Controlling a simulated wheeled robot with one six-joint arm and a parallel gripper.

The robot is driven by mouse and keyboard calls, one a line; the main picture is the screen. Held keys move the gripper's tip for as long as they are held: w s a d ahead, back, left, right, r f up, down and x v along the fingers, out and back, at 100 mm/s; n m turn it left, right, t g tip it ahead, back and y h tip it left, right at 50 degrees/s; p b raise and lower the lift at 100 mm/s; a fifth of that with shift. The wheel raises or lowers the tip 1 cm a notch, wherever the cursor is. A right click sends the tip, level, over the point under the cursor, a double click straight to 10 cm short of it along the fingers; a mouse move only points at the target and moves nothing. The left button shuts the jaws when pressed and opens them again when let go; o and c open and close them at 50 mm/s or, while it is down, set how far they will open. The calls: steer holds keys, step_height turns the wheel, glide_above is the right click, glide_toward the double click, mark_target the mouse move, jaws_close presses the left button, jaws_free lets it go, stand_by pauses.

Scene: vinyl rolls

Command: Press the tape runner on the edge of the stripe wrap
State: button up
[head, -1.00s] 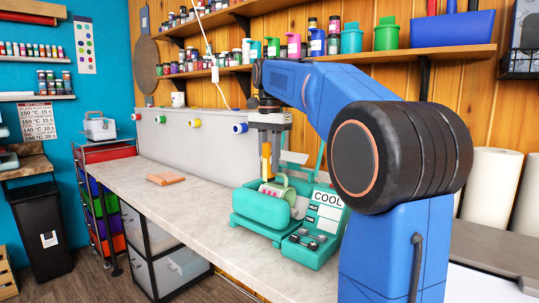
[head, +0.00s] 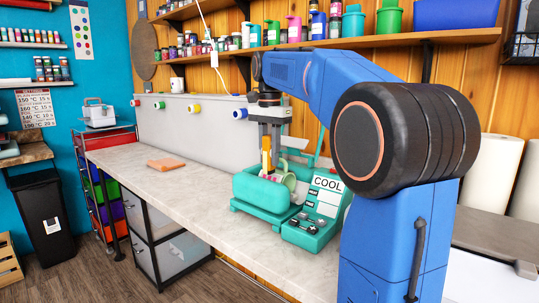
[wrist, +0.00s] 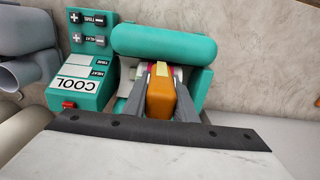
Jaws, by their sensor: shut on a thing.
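My gripper (head: 267,150) points down over the teal mug press (head: 262,193) on the bench. It is shut on the tape runner (head: 266,160), an orange-yellow block. In the wrist view the tape runner (wrist: 161,98) sits between the two grey fingers, in front of the press's round teal pad (wrist: 163,42). A pale green mug (head: 289,181) lies in the press beside the tape runner's lower end. Small pink and yellow patches, likely the stripe wrap (wrist: 141,75), show beside the tape runner. Whether its tip touches the wrap is hidden.
The press's control panel (head: 321,207) reads COOL and stands right of the cradle. An orange folded cloth (head: 166,164) lies on the grey bench (head: 190,190). Coloured rolls show on the light box (head: 190,120) behind. The bench left of the press is mostly clear.

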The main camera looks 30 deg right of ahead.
mark_target(269, 135)
stand_by(0.4)
steer(key=shift+r, duration=3)
